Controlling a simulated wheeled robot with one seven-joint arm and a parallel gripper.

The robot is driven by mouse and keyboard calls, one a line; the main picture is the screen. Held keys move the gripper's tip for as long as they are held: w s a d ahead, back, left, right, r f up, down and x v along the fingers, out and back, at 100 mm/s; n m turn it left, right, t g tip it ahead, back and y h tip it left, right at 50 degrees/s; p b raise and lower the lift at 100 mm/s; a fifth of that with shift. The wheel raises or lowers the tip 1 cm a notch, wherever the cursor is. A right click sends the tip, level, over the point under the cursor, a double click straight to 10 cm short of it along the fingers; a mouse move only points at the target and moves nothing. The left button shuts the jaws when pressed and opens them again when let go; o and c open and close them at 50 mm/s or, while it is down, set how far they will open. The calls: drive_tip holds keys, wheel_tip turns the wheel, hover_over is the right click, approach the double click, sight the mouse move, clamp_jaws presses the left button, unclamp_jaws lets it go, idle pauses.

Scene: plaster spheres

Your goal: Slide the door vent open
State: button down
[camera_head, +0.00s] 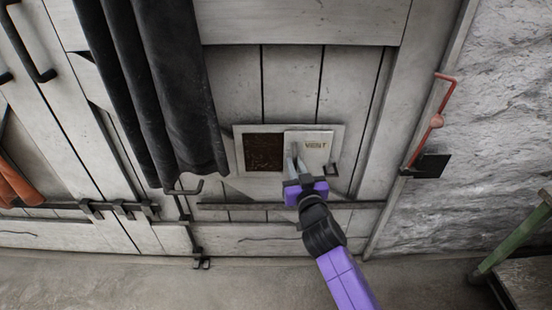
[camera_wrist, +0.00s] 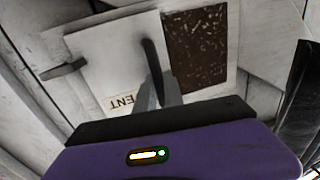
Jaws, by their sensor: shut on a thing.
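The door vent (camera_head: 290,126) is a pale frame low on the plank door. Its sliding panel (camera_head: 318,144), lettered VENT, covers the right part of the frame. The left part is an uncovered dark brown mesh (camera_head: 263,152). The mesh also shows in the wrist view (camera_wrist: 198,50), beside the pale panel (camera_wrist: 105,55). My gripper (camera_head: 293,164) is at the panel's left side. In the wrist view, its fingertips (camera_wrist: 157,82) are shut on a dark upright handle (camera_wrist: 151,56) on the panel. The fingers hide the handle's lower end.
Black cloth (camera_head: 180,80) hangs on the door left of the vent. A dark horizontal bar (camera_head: 240,206) runs below it. A red crank handle (camera_head: 437,121) is on the right by the rough wall. A green-legged stand (camera_head: 510,240) is at lower right.

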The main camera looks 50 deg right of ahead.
drive_tip(key=shift+s+d+f, duration=0.1)
drive_tip(key=shift+s+d, duration=0.15)
drive_tip(key=c, duration=1.5)
unclamp_jaws()
drive_tip(key=shift+o, duration=0.2)
drive_tip(key=shift+a, duration=0.1)
drive_tip(key=b+v, duration=0.1)
drive_tip(key=v, duration=0.6)
drive_tip(key=shift+s+a, duration=0.2)
drive_tip(key=shift+s, duration=0.1)
